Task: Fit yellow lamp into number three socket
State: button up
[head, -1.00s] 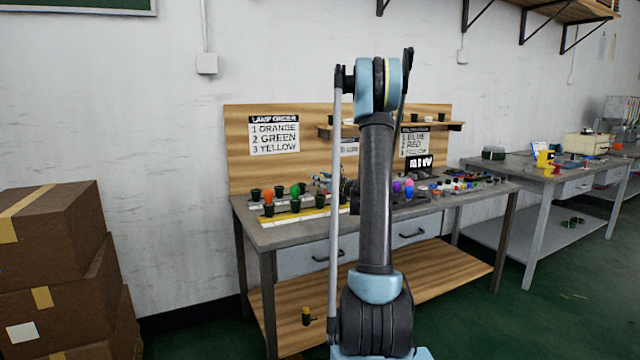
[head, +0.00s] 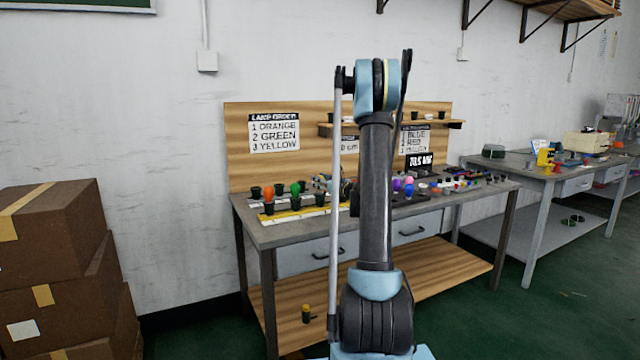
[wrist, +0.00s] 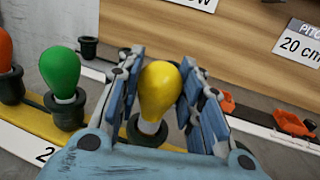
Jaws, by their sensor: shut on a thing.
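The yellow lamp (wrist: 160,90) is upright between the two fingers of my gripper (wrist: 163,92) in the wrist view. My gripper is shut on its bulb. A black socket (wrist: 150,129) shows just below the lamp, on the yellow strip to the right of the green lamp. I cannot tell whether the lamp's base is seated in it. The green lamp (wrist: 60,72) stands in a black socket by the number 2 label, and the orange lamp (wrist: 6,55) is left of it. In the head view, my arm mostly hides the gripper and the yellow lamp.
A row of empty black sockets (wrist: 88,48) runs behind the lamps. The workbench (head: 262,238) carries an order sign (head: 274,133) reading orange, green, yellow. Small coloured parts lie on its right side. Cardboard boxes (head: 50,240) stand at the left.

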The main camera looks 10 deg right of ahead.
jog(key=shift+f, duration=0.45)
jog(key=o, duration=1)
jog(key=shift+s, duration=0.1)
jog(key=v, duration=1.1)
jog(key=shift+s+d, duration=0.3)
